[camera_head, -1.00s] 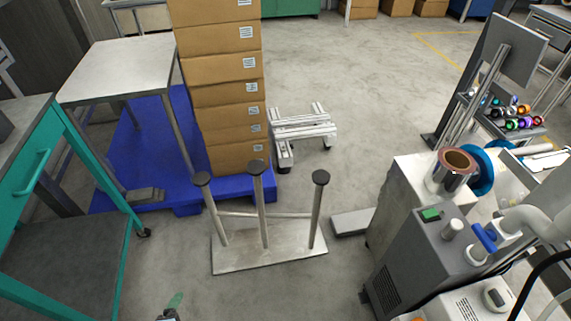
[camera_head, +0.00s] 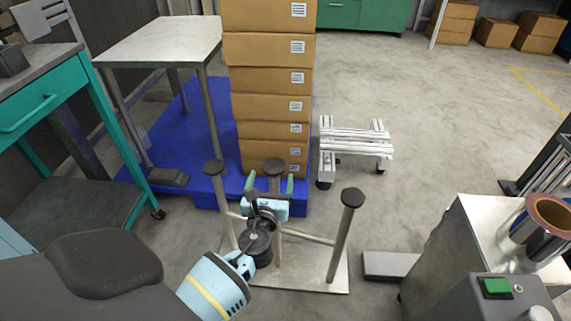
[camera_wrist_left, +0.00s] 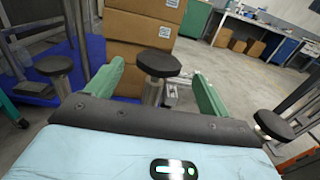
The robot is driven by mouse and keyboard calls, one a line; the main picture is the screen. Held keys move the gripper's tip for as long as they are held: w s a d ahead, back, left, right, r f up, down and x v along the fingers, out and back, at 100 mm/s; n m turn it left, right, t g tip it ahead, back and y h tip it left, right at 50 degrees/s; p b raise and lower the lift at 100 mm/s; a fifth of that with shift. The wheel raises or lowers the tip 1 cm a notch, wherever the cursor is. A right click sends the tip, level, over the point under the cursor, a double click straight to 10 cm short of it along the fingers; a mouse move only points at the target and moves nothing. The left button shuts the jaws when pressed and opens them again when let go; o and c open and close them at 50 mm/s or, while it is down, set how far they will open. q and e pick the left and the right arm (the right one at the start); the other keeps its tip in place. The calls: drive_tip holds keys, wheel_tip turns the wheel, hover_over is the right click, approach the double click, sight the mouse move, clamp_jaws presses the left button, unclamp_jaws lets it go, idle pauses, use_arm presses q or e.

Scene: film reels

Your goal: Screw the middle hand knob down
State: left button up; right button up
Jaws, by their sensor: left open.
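Three upright metal posts with dark round hand knobs stand on a flat metal base plate (camera_head: 320,272). The middle hand knob (camera_head: 273,166) tops the middle post; it also shows in the left wrist view (camera_wrist_left: 158,63). My open left gripper (camera_head: 270,182) has one green finger on each side of the middle knob. In the left wrist view my left gripper (camera_wrist_left: 158,70) shows gaps between both fingers and the knob. The left knob (camera_head: 213,167) and right knob (camera_head: 352,197) stand outside the fingers. My arm hides part of the middle post. My right gripper is out of view.
A stack of cardboard boxes (camera_head: 272,106) on a blue pallet (camera_head: 190,130) stands close behind the posts. A white wheeled stand (camera_head: 355,145) is behind right. A grey machine (camera_head: 440,250) stands at the right. A teal workbench (camera_head: 40,110) is at the left.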

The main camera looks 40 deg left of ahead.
sight(275, 158)
use_arm(q)
drive_tip(key=shift+w+a, duration=0.15)
drive_tip(key=b+x, duration=0.1)
drive_tip(key=x, duration=0.4)
drive_tip(key=shift+w+a, duration=0.15)
drive_tip(key=shift+w, duration=0.15)
drive_tip(key=shift+b+x, duration=0.35)
drive_tip(key=shift+x, duration=0.45)
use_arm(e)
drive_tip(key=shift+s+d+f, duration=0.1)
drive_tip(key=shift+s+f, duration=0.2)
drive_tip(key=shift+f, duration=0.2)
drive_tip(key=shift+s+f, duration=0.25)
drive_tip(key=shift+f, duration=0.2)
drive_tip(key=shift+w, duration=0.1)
use_arm(q)
drive_tip(key=c, duration=1)
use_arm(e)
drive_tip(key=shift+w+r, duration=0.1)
